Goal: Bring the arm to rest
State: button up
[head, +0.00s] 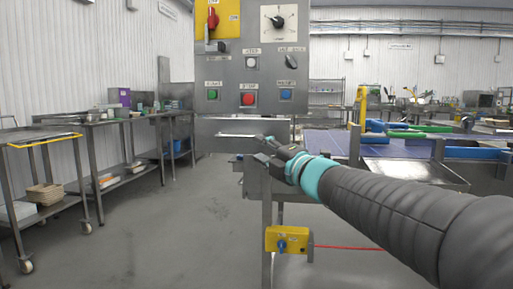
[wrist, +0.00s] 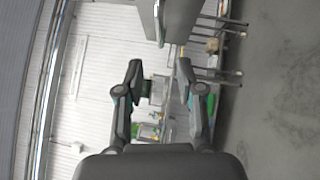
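My arm reaches in from the lower right of the head view. It ends in my gripper (head: 268,150), which is in front of the lower part of a grey control panel (head: 247,75). In the wrist view my gripper (wrist: 158,80) shows two dark fingers well apart, with nothing between them. The gripper is open and empty. From the head view I cannot tell whether the fingertips touch the panel's lower edge.
A steel table (head: 95,122) with boxes stands at the left, beside a wheeled cart (head: 40,138). A conveyor (head: 330,142) with blue and green rails is at the right. A yellow switch box (head: 287,240) is low in front. The floor (head: 190,220) at centre left is clear.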

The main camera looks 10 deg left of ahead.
dwell(0.3)
jog(key=w+d+f+m+t+h, duration=0.2)
jog(key=w+d+f+m+h, duration=0.2)
jog(key=d+f+m+h, duration=0.4)
jog(key=s+d+f+m+g+h, duration=0.3)
jog(key=s+d+f+m+h, duration=0.2)
jog(key=d+f+m, duration=0.4)
jog(key=s+d+f+m+g+p, duration=0.1)
jog(key=s+d+f+m+g, duration=0.1)
jog(key=s, duration=0.8)
jog(key=s+d+f+m+g+p, duration=0.1)
jog(key=s+f+m, duration=0.4)
jog(key=s, duration=0.5)
jog(key=s+d+f+m+g+h+p, duration=0.1)
jog(key=s+d+f+m+g, duration=0.3)
jog(key=s, duration=0.5)
jog(key=shift+s+d+f+m, duration=0.35)
jog(key=shift+s+d+m, duration=0.05)
jog(key=shift+d, duration=0.45)
jog(key=shift+a, duration=0.1)
